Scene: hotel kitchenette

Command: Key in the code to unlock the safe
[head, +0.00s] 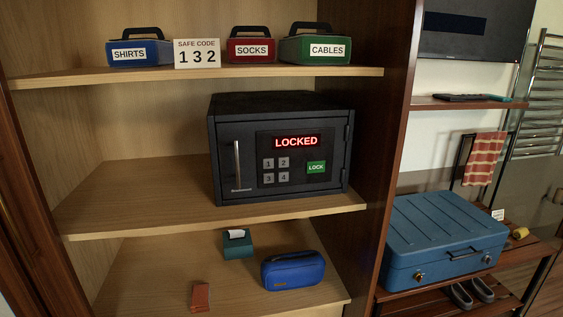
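A dark safe (224,140) stands on the middle shelf of the open wooden cupboard, its door shut. Its red display (296,142) reads LOCKED. Below the display are keys 1 (268,163), 2 (284,162), 3 (269,179) and 4 (284,177), and a green LOCK button (316,167). A silver upright handle (237,165) is on the left of the door. A white card (197,54) on the top shelf reads SAFE CODE 132. Neither of my grippers is in the head view.
The top shelf holds a blue SHIRTS case (154,60), a red SOCKS case (252,58) and a green CABLES case (316,57). A blue pouch (293,271) lies on the lower shelf. A blue suitcase (440,240) lies on a rack at right. Space before the safe looks clear.

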